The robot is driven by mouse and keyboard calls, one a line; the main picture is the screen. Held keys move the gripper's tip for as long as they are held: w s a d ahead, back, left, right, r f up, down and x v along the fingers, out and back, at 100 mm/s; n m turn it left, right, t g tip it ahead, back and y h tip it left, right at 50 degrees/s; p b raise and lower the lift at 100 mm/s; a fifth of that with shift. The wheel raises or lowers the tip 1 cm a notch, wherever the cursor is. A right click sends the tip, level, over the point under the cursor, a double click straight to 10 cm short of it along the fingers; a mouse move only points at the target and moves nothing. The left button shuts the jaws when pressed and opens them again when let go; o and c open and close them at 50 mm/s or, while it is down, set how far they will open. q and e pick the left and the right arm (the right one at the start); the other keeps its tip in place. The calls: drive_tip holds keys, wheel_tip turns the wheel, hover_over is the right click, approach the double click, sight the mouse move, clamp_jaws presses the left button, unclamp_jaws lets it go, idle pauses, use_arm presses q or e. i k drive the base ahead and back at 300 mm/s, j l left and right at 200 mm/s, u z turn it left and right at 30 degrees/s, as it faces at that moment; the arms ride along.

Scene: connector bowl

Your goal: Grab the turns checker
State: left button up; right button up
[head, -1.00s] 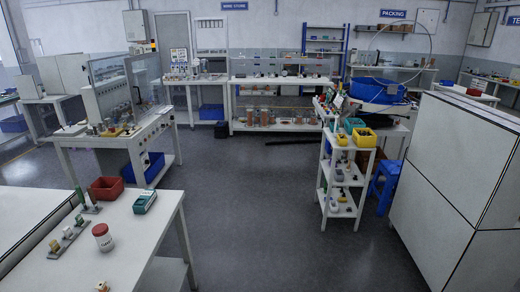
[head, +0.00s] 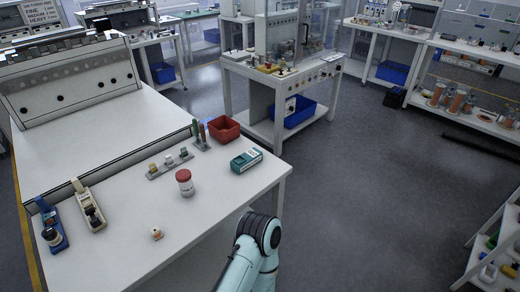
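I cannot tell for sure which object is the turns checker. Two handheld devices lie at the left of the white table (head: 125,225): a blue one (head: 51,228) and a beige one with a dark middle (head: 88,206). A teal box-shaped item (head: 246,160) with a pale label lies near the table's right edge. A link of my own arm, pale blue with a dark joint, rises at the bottom centre beside the table's front edge. Neither of my grippers shows.
On the table are a red bin (head: 223,129), a white jar with a red lid (head: 184,183), a small holder strip (head: 170,164), upright green and brown handles (head: 201,132) and a small beige part (head: 156,233). A second bench (head: 255,88) stands behind. Floor (head: 385,200) to the right is clear.

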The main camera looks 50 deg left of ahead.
sight(242, 164)
drive_tip(key=i+l, duration=0.1)
drive_tip(key=i, duration=1.4)
drive_tip(key=i+u, duration=0.1)
drive_tip(key=u, duration=1.55)
